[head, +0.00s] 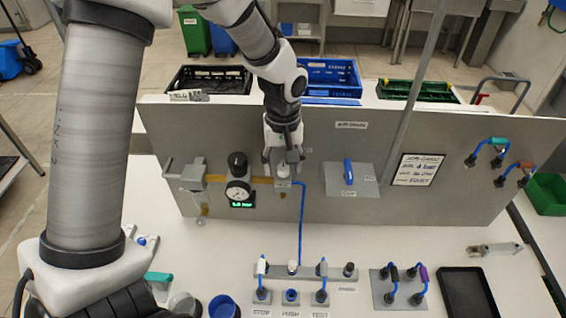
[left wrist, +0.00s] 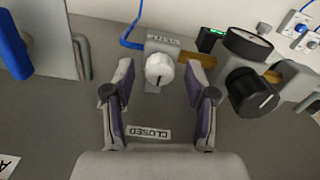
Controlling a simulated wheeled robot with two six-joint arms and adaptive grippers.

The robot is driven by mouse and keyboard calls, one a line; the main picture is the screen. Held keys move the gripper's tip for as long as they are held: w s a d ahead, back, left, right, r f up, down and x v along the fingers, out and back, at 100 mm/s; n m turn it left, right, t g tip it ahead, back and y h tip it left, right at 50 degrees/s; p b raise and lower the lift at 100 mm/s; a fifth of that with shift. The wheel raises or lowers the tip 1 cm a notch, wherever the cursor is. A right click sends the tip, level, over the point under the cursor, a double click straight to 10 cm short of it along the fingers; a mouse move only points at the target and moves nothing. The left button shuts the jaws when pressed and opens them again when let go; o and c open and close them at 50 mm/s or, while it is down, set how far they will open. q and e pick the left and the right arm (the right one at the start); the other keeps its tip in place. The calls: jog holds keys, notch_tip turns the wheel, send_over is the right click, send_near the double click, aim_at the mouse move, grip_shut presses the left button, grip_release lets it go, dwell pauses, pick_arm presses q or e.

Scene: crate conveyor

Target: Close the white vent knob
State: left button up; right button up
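The white vent knob (left wrist: 159,69) is a small round knob with a dark pointer line, on a grey block fixed to the grey panel. In the head view the white knob (head: 282,171) shows just below my left gripper (head: 283,160). In the left wrist view my left gripper (left wrist: 160,80) is open, with one finger on each side of the knob and gaps visible between. A label reading CLOSED (left wrist: 150,132) is on the panel near the knob. The right gripper is not in view.
A black knob (left wrist: 252,92) and pressure gauge (head: 238,192) stand beside the vent knob. A blue-handled valve (head: 348,172) is to its right. A blue hose (head: 301,225) runs down from the vent block. Crates (head: 330,77) stand behind the panel.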

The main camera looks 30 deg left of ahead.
aim_at(283, 167)
pick_arm(q)
jog(key=shift+r, duration=0.1)
notch_tip(283, 167, up, 12)
jog(key=shift+w, duration=0.1)
dwell(0.4)
